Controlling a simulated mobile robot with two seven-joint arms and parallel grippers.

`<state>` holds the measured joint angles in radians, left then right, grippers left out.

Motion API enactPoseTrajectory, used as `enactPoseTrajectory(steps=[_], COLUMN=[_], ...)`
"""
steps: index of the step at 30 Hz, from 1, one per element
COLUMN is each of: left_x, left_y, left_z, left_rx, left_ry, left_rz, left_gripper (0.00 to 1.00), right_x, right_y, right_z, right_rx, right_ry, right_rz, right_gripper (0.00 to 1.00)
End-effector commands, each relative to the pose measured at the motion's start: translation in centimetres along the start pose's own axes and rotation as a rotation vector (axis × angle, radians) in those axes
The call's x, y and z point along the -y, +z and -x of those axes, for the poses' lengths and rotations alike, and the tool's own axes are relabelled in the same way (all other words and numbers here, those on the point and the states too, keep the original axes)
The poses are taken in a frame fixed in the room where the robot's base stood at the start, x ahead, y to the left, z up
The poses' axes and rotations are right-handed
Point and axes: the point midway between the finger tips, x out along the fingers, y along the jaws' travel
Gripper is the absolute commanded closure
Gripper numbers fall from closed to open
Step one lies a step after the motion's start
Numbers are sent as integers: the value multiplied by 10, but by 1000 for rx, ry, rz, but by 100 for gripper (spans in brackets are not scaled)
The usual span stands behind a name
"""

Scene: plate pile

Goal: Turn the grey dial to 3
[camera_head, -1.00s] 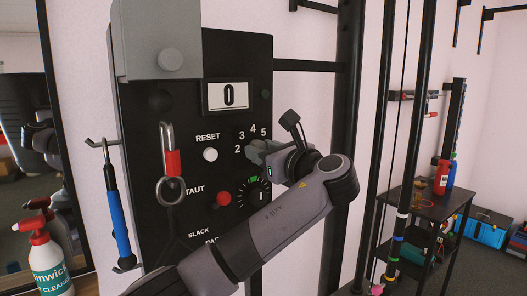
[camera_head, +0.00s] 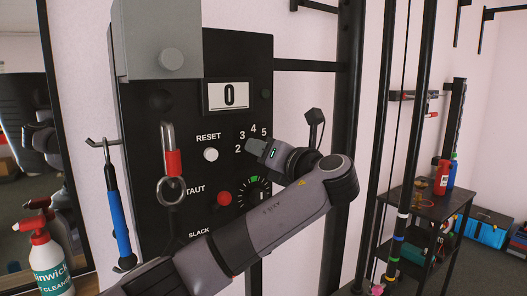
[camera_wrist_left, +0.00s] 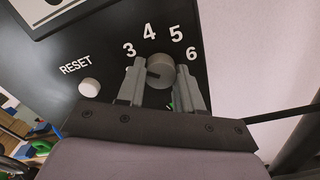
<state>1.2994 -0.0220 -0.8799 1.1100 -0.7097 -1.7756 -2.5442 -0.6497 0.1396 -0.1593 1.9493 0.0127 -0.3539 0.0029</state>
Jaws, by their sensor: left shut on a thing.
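The grey dial (camera_wrist_left: 161,71) is round, on the black panel below the numbers 4 and 5 in the left wrist view. A dark mark on its face runs from near the middle to the left; I cannot tell exactly which number it points at. My left gripper (camera_wrist_left: 160,78) has one finger on each side of the dial and is shut on it. My right gripper is not in view.
A blue-handled tool (camera_head: 119,223) hangs at left. A black post (camera_head: 347,110) stands at right.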

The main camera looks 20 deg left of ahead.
Motion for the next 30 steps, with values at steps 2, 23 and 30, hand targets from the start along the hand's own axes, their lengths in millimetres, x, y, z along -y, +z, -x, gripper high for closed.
enactPoseTrajectory(steps=[2,23,30], left_x=[0,0,0], left_y=[0,0,0], left_z=[0,1,0], left_rx=[-1,-1,-1], left_ry=[-1,-2,-1], left_rz=[-36,-117,-116], left_gripper=[95,95,39], right_x=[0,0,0], right_y=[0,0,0], right_z=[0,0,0], right_rx=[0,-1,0], right_ry=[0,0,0], right_rz=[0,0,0], right_gripper=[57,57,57])
